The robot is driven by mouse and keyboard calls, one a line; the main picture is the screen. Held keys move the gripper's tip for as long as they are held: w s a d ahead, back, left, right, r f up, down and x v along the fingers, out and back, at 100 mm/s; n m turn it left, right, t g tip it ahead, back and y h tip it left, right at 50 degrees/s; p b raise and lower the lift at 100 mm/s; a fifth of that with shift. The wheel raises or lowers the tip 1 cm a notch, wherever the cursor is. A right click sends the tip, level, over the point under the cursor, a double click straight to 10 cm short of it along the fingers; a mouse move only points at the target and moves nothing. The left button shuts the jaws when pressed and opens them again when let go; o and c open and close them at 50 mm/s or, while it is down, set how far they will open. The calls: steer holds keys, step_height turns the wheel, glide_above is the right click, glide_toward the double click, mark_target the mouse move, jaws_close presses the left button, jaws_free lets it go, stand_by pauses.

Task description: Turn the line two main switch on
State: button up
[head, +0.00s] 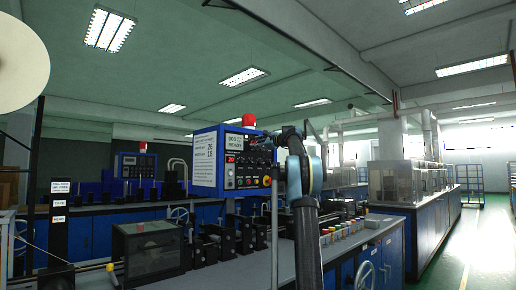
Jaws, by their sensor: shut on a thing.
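The blue control box (206,160) stands on the machine bench, with a red beacon on top and a dark panel (247,174) of small knobs and buttons facing me. A red display and a red button on yellow show on the panel. My gripper (274,139) is at the panel's upper right, shut on what appears to be the main switch. My wrist and fingers hide the switch, so its position cannot be told. My arm rises from the bottom centre and covers the panel's right edge.
A grey bench top (245,270) lies below the panel, with a dark clear-sided box (150,250) and several black brackets on it. A row of coloured buttons (345,230) is right of my arm. A green floor aisle (470,250) is open at the right.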

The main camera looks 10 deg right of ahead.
steer(key=shift+w+d+f+m, duration=0.1)
steer(key=shift+m, duration=0.5)
steer(key=o, duration=1.1)
steer(key=shift+c, duration=0.2)
steer(key=v, duration=1.2)
steer(key=shift+w, duration=0.1)
